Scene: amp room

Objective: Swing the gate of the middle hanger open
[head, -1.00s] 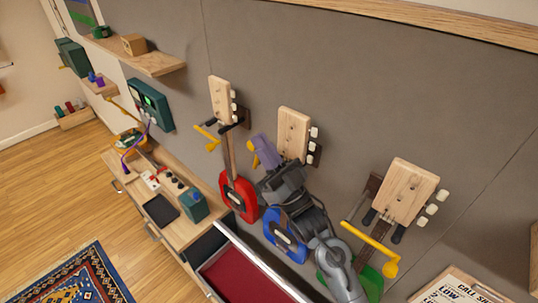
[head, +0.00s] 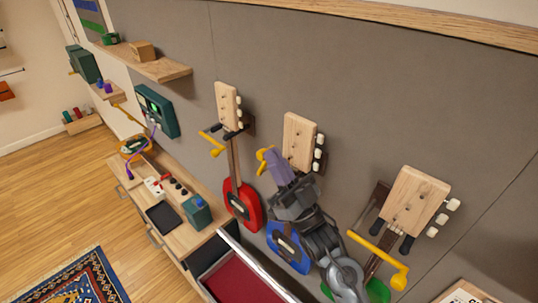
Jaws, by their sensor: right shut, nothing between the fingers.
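How far the gate is swung I cannot tell. My right gripper (head: 275,162), with purple fingers, is shut and empty, just right of the gate's visible part and in front of the hanger's lower left. Whether it touches the gate is unclear. My right arm hides the guitar's neck and the hanger's lower part. My left gripper is not in view.
The left hanger (head: 227,101) holds a red guitar (head: 243,206). The right hanger (head: 416,197) holds a green guitar (head: 377,291). A red-lined open drawer (head: 238,282) and a wooden bench (head: 172,225) lie below.

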